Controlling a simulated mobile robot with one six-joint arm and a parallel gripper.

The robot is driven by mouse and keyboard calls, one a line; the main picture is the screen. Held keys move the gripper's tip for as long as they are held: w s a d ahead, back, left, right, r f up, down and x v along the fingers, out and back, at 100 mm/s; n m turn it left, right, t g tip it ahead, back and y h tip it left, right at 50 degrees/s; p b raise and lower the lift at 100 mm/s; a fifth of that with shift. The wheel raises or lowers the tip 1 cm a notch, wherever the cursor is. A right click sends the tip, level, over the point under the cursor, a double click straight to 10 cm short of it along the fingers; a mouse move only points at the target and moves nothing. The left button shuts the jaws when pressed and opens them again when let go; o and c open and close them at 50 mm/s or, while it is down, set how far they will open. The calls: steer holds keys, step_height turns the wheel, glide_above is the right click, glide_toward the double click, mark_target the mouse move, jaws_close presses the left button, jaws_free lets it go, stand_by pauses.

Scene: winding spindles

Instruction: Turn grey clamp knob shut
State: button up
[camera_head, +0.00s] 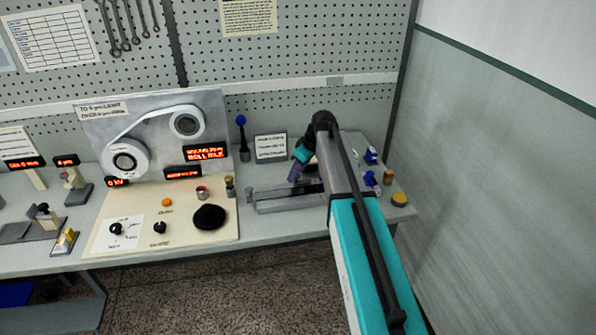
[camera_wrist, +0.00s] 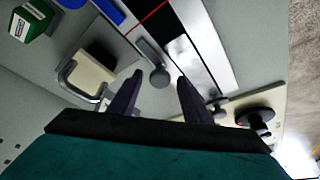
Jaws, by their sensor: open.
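In the wrist view a grey knob (camera_wrist: 158,75) with a round end on a short stem sits beside a pale metal rail (camera_wrist: 200,60). My gripper (camera_wrist: 157,84) is open, with its two dark fingers spread either side of the knob's near end. I cannot tell whether they touch it. In the head view my gripper (camera_head: 297,172) is partly hidden by my arm, above the long grey fixture (camera_head: 280,203) on the right of the bench. The grey knob cannot be made out clearly there.
A cream block with a grey handle (camera_wrist: 88,76) and a green box (camera_wrist: 36,20) lie left in the wrist view. A black dial (camera_head: 208,217) is on the cream panel. A blue-topped post (camera_head: 241,125) and a sign (camera_head: 271,148) stand behind the fixture.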

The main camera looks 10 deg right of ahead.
steer(key=shift+c, duration=0.4)
steer(key=c, duration=0.9)
steer(key=shift+c, duration=0.2)
steer(key=shift+s+m+b, duration=0.1)
steer(key=shift+m+b, duration=0.2)
steer(key=shift+m, duration=0.2)
steer(key=m+t+h+b, duration=0.1)
steer(key=m, duration=0.2)
steer(key=shift+a, duration=0.2)
steer(key=m, duration=0.1)
steer(key=m+h+b, duration=0.1)
steer(key=m, duration=0.1)
steer(key=m+h, duration=0.1)
steer(key=m, duration=0.1)
steer(key=shift+a+b, duration=0.25)
steer(key=shift+b, duration=0.15)
steer(key=m+h+b, duration=0.1)
steer(key=m, duration=0.3)
steer(key=shift+a+h, duration=0.15)
steer(key=shift+h, duration=0.25)
steer(key=shift+a+m+g+h+b, duration=0.1)
steer(key=shift+m+g+h+b, duration=0.2)
steer(key=shift+m, duration=0.9)
steer(key=shift+m+g+h+b, duration=0.2)
steer(key=shift+m+h+b, duration=0.2)
steer(key=shift+m, duration=0.8)
